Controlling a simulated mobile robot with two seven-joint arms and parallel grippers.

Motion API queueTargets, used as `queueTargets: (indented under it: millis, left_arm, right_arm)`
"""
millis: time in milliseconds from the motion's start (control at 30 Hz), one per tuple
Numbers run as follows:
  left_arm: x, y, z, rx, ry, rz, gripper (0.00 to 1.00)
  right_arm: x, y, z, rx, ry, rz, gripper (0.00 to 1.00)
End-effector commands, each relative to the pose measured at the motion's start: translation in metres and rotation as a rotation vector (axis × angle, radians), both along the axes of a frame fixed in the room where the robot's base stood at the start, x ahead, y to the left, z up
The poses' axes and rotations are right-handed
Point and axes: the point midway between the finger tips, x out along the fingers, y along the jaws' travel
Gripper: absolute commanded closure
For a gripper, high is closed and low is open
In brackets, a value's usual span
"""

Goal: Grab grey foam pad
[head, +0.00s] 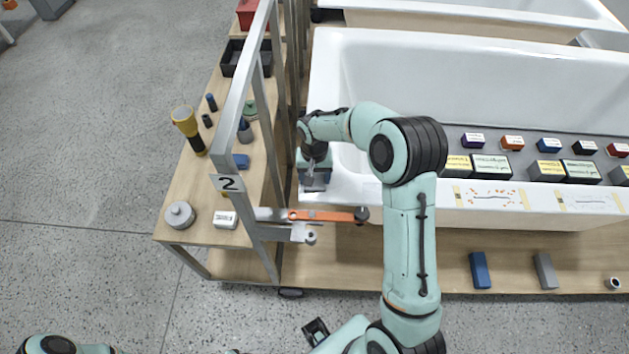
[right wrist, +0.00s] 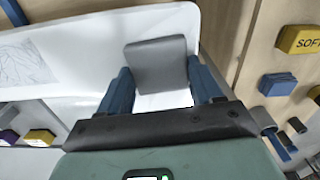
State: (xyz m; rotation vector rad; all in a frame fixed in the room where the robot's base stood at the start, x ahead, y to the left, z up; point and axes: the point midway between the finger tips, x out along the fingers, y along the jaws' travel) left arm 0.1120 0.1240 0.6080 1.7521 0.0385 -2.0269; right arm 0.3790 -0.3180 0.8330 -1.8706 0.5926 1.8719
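The grey foam pad (right wrist: 160,65) is a small grey block on the white tub rim. In the right wrist view it lies between the two blue fingers of my right gripper (right wrist: 158,84), near their tips. The fingers are spread, one on each side of the pad; I cannot tell whether either touches it. In the head view my right gripper (head: 313,177) points down at the left corner of the tub's front rim, and a grey edge of the pad (head: 313,188) shows below it.
A metal frame with a "2" sign (head: 228,183) stands close to the left of my right gripper. An orange-handled tool (head: 325,216) sticks out below. A yellow flashlight (head: 186,125) stands on the left bench.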

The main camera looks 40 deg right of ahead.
Motion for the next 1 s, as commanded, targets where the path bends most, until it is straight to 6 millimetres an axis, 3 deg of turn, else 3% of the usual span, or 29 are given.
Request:
queueTargets:
  millis: [367, 567, 767, 1000]
  left_arm:
    - [0.0, 0.0, 0.0, 0.0, 0.0, 0.0, 0.57]
    - [0.001, 0.0, 0.001, 0.0, -0.001, 0.0, 0.57]
    - [0.002, 0.0, 0.004, 0.0, -0.002, 0.0, 0.57]
    - [0.007, 0.0, 0.013, -0.001, -0.008, 0.0, 0.57]
  right_arm:
    - [0.0, 0.0, 0.002, 0.0, -0.001, 0.0, 0.64]
    - [0.001, 0.0, 0.016, -0.001, -0.004, -0.001, 0.64]
    - [0.002, 0.0, 0.059, -0.001, -0.009, -0.001, 0.64]
    - [0.002, 0.0, 0.131, 0.0, -0.009, 0.0, 0.64]
